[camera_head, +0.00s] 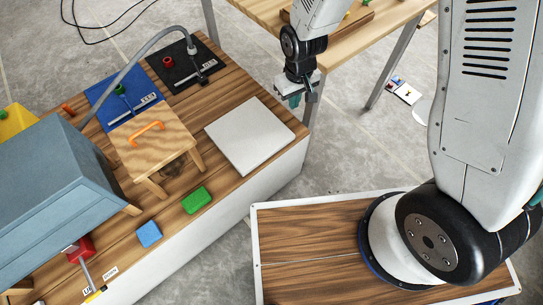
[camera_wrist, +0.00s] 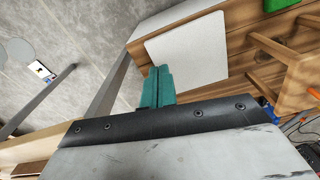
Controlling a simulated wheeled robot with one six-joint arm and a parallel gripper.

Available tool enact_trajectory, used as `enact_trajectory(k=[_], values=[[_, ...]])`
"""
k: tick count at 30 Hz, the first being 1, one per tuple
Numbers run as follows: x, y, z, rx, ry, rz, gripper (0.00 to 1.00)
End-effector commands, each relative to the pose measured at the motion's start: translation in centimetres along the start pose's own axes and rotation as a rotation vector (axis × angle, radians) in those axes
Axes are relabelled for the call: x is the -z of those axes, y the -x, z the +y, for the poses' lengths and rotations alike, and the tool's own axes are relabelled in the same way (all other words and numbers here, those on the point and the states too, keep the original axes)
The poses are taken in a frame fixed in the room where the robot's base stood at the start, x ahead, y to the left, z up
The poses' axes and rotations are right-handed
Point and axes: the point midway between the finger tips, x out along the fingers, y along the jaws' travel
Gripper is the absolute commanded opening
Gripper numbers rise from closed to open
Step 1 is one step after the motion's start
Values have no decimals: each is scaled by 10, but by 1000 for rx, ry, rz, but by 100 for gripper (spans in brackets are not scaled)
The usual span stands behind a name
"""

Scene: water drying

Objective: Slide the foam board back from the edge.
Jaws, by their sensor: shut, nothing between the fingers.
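The foam board (camera_head: 250,136) is a flat white square slab lying on the wooden bench top (camera_head: 232,83), close to the bench's front right edge. It also shows in the wrist view (camera_wrist: 190,50), beyond my fingers. My gripper (camera_head: 295,99) is shut and empty, with its teal fingertips together in the wrist view (camera_wrist: 158,72). In the head view it hangs near the bench's right end, beyond the board's upper right corner and apart from it.
A small wooden stool (camera_head: 152,140) with an orange handle stands left of the board. A green block (camera_head: 197,200) and a blue block (camera_head: 148,234) lie near the front edge. A black mat (camera_head: 183,66) lies behind. Another wooden table (camera_head: 345,45) stands at the back right.

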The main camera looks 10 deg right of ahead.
Motion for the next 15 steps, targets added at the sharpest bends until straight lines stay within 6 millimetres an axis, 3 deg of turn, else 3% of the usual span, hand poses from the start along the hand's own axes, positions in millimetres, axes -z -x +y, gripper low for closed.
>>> enact_trajectory(k=[1,6,10,15], values=[[-1,-29,-10,2,25,-17,0],[-9,-112,-36,4,96,-30,0],[-21,-159,-50,5,136,-34,0],[-33,-192,-59,5,164,-35,0]])
